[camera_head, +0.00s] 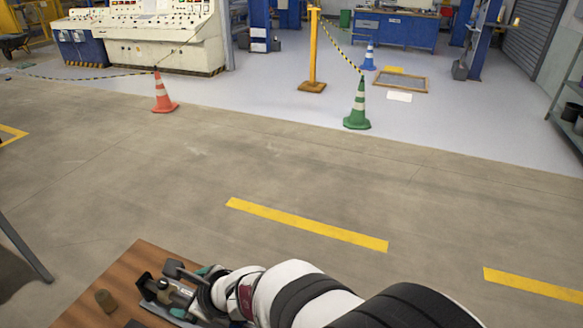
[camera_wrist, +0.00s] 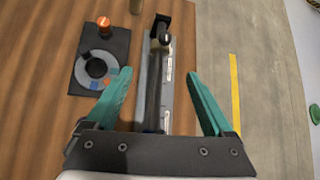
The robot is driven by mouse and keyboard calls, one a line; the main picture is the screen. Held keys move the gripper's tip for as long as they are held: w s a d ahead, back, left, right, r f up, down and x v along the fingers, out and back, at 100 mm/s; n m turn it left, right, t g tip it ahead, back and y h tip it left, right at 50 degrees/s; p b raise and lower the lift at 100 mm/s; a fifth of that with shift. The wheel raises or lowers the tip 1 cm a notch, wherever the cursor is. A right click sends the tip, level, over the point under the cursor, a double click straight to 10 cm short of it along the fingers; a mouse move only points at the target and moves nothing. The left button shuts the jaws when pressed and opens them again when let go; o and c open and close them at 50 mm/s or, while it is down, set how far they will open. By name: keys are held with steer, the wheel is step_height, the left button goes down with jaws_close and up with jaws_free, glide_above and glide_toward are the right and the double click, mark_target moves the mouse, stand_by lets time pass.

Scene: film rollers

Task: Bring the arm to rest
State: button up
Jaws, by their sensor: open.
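My gripper (camera_wrist: 156,75) has two teal fingers spread wide apart, with nothing held between them. In the wrist view they lie on either side of a film roller device (camera_wrist: 168,105), a long grey plate with a dark rod and a black end block. The device is below or between the fingers; the height gap cannot be told. In the head view my white and black arm reaches in from the lower right, low over the wooden table (camera_head: 113,272). The gripper's tips are hard to make out there beside the device.
A black square plate with a round dial (camera_wrist: 97,68) and an orange-topped cylinder (camera_wrist: 104,27) lie left of the device. A brown cylinder (camera_head: 105,300) stands on the table. Open floor (camera_head: 200,180) with yellow stripes, cones (camera_head: 358,105) and machines lies beyond.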

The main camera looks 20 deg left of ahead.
steer(key=d+r+n, duration=0.6)
steer(key=d+r, duration=0.2)
steer(key=d, duration=0.4)
steer(key=s+d+f+n+g+h, duration=0.1)
steer(key=s+d, duration=0.4)
steer(key=d, duration=0.8)
steer(key=s+d+f+n+g+h, duration=0.1)
steer(key=s+d+n+h, duration=0.3)
steer(key=d, duration=0.9)
steer(key=shift+s+f+h, duration=0.4)
steer(key=shift+s+h, duration=0.5)
steer(key=shift+h, duration=0.2)
